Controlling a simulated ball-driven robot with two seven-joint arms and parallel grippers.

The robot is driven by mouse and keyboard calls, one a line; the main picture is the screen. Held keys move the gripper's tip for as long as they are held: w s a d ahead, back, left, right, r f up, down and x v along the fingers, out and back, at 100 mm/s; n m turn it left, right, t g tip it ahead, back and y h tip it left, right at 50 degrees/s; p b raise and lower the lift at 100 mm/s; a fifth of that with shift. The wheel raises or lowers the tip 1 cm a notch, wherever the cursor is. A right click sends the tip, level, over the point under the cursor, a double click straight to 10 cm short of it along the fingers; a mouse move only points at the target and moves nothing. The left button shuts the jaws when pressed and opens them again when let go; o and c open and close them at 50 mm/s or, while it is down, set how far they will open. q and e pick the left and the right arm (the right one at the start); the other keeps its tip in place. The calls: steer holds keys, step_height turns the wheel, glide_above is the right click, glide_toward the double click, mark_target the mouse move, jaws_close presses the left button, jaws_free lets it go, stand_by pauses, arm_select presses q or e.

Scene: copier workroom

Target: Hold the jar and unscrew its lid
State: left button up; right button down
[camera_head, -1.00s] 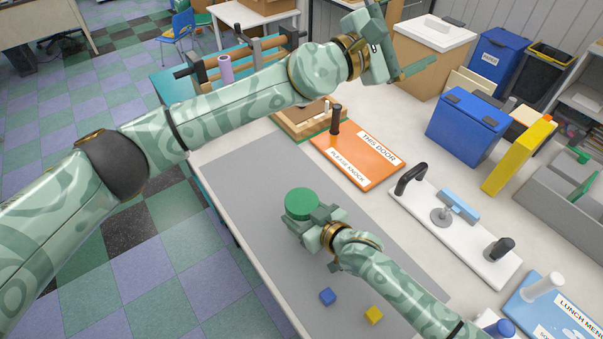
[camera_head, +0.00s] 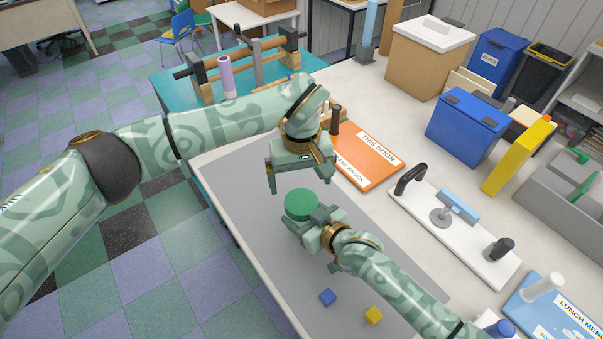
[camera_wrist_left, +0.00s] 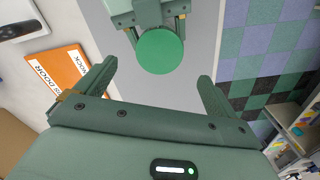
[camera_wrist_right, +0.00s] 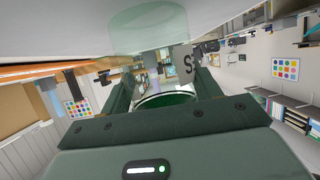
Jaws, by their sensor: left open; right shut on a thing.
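The jar's green round lid (camera_head: 301,204) faces up in the head view; gripper and lid mostly hide the body below. In the right wrist view the clear jar body (camera_wrist_right: 148,35) shows between the fingers, with the green lid (camera_wrist_right: 165,99) toward the picture's bottom. My right gripper (camera_head: 309,222) is shut on the jar, just under the lid. My left gripper (camera_head: 299,186) is open and empty, fingers pointing down, above and slightly behind the lid. In the left wrist view the lid (camera_wrist_left: 160,51) lies ahead, between and beyond the fingertips, apart from them.
The jar is over a grey mat (camera_head: 240,175). An orange door sign (camera_head: 368,160) and a white board with handles (camera_head: 455,230) stand to the right. Mat left of the jar is clear.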

mark_target(301, 201)
arm_select(q)
step_height(301, 201, down, 7)
steer(key=shift+f, duration=0.15)
steer(key=c, duration=1.1)
steer(key=n, duration=0.2)
steer(key=shift+n, duration=0.3)
steer(key=n, duration=1.1)
